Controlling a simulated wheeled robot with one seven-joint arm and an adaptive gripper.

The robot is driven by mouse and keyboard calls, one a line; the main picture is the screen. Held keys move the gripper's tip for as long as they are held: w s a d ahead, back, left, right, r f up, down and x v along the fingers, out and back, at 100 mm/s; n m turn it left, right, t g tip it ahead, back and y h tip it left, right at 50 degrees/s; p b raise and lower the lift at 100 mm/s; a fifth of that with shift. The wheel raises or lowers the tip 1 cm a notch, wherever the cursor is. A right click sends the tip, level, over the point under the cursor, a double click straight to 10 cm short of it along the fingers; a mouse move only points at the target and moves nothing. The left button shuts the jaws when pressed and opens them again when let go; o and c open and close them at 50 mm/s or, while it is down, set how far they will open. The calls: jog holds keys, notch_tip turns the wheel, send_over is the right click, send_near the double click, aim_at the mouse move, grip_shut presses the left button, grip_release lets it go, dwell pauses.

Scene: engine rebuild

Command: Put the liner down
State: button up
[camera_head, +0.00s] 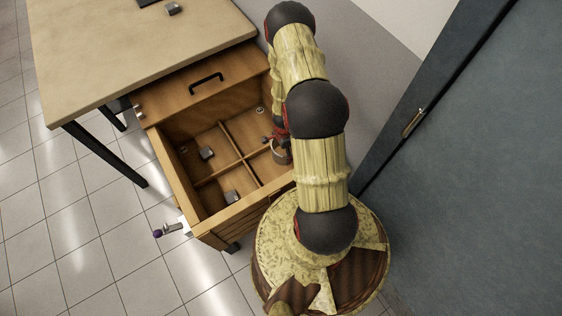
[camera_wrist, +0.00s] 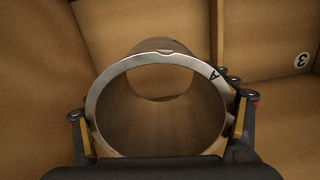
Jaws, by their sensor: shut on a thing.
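The liner (camera_wrist: 150,125) is a hollow metal cylinder with a bright rim marked "A". In the wrist view I look down its bore and see wood beyond the far end. My gripper (camera_wrist: 155,108) has one finger on each side of the rim and is shut on the liner. In the head view the liner (camera_head: 282,154) is a small dark cylinder under my gripper (camera_head: 276,140), at the right-hand compartments of the open wooden drawer (camera_head: 179,194). My arm partly hides it there. I cannot tell whether its lower end touches the drawer floor.
Crossed dividers (camera_head: 219,176) split the drawer into compartments. Grey blocks lie in two left compartments, one farther (camera_head: 206,153) and one nearer (camera_head: 231,196). A round "3" label (camera_wrist: 302,60) shows in the wrist view. The workbench (camera_head: 130,50) is behind; a dark door (camera_head: 480,170) stands right.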

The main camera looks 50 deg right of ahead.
jog(key=shift+m, duration=0.4)
jog(key=f+b, duration=0.1)
jog(key=f, duration=0.2)
jog(key=s+f+b, duration=0.1)
jog(key=f+b, duration=0.1)
jog(key=f, duration=0.2)
jog(key=s+f+b, duration=0.1)
jog(key=f+b, duration=0.1)
jog(key=f, duration=0.1)
jog(key=shift+d+f, duration=0.1)
jog(key=shift+f, duration=0.3)
jog(key=shift+f, duration=0.2)
jog(key=o, duration=1.9)
jog(key=shift+o, duration=0.7)
jog(key=shift+r, duration=0.1)
